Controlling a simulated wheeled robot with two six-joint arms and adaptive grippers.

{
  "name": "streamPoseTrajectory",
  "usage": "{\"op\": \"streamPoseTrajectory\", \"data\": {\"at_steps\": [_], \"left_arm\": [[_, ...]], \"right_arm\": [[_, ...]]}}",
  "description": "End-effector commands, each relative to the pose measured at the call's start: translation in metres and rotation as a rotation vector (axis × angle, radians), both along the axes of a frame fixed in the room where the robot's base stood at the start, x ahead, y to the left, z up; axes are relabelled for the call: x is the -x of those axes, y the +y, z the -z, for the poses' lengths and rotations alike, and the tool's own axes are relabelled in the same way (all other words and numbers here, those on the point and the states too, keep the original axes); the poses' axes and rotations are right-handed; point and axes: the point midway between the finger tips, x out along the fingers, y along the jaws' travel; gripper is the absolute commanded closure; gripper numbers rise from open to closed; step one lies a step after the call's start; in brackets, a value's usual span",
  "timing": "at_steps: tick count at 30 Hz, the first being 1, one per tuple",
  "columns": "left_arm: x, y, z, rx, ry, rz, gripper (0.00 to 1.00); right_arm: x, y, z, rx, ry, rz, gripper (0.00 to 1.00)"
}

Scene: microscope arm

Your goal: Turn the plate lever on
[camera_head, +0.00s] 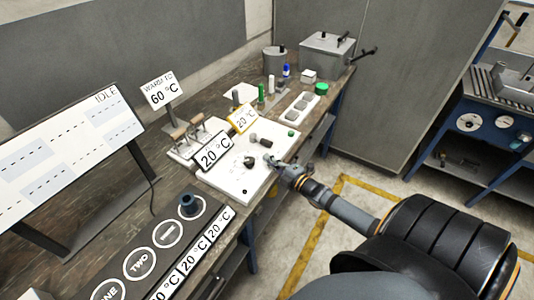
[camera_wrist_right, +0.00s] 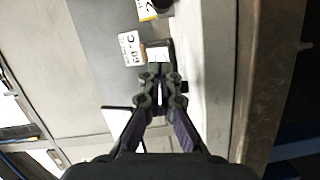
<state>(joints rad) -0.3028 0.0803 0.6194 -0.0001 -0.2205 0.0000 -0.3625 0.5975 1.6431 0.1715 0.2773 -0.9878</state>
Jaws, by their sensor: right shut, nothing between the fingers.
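The white plate unit (camera_head: 238,182) stands on the bench with a "20 °C" sign (camera_head: 213,152) at its back. A small dark knob (camera_head: 249,161) and a dark cylindrical piece (camera_head: 264,144) show on it; I cannot tell which part is the lever. My right gripper (camera_head: 271,160) is at the right edge of the plate unit, close to these parts; contact cannot be told. In the right wrist view my right gripper (camera_wrist_right: 161,76) has its fingers together with nothing between them. My left gripper is out of view.
A panel with round labelled pads (camera_head: 140,263) and several "20 °C" signs lies in front. A tilted screen reading "IDLE" (camera_head: 70,150), a "WARM TO 60 °C" sign (camera_head: 161,92), a white tray (camera_head: 298,107) and small bottles stand nearby. The floor right of the bench is open.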

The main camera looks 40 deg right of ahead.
Motion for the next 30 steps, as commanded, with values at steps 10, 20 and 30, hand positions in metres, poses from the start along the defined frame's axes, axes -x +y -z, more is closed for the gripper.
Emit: {"op": "streamPoseTrajectory", "data": {"at_steps": [10,20,30], "left_arm": [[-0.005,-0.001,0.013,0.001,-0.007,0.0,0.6],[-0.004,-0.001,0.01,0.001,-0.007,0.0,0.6],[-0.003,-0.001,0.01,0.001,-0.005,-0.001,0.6]], "right_arm": [[-0.049,-0.005,0.003,0.001,0.002,0.004,1.0],[-0.058,-0.03,0.01,-0.001,0.001,0.001,1.0],[-0.057,-0.03,0.01,0.0,0.001,-0.001,1.0]]}}
